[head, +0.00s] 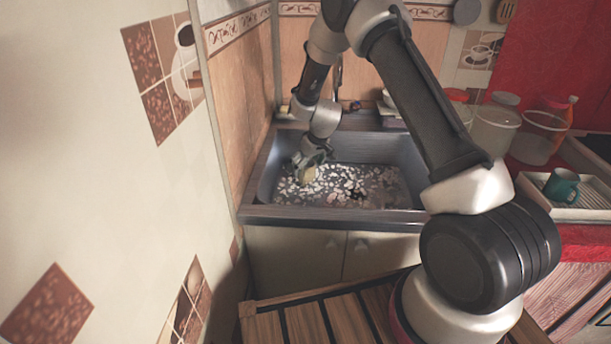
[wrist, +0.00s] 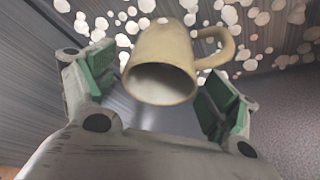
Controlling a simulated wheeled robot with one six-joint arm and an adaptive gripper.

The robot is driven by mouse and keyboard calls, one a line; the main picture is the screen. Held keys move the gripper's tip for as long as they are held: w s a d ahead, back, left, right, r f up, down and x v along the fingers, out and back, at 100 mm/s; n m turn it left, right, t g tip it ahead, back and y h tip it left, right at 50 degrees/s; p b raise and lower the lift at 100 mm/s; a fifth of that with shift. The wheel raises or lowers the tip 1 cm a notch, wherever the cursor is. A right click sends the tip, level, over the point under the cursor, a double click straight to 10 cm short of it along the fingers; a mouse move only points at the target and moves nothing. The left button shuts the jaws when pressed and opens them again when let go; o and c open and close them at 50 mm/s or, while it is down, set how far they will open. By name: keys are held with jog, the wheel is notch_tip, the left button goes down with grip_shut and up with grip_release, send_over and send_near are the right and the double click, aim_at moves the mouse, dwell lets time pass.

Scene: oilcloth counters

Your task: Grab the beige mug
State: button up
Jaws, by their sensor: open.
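The beige mug (wrist: 163,58) is in the wrist view, between and just ahead of my gripper's two fingers. Its open mouth faces the camera and its handle points right. My gripper (wrist: 158,85) is open, with a green pad on each finger. A gap shows between each pad and the mug. In the head view the mug (head: 309,174) is small and partly hidden by my gripper (head: 312,163), which reaches down into the left part of the sink.
The sink (head: 405,152) has a floor of white speckles, with walls close around my gripper. A tiled wall (head: 243,100) rises close at left. At right, a teal mug (head: 562,186) stands on a rack (head: 590,204), near clear containers (head: 495,128).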

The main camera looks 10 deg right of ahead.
aim_at(304, 170)
jog(key=x, duration=0.4)
jog(key=shift+s+d, duration=0.1)
jog(key=c, duration=1.3)
jog(key=shift+o, duration=0.2)
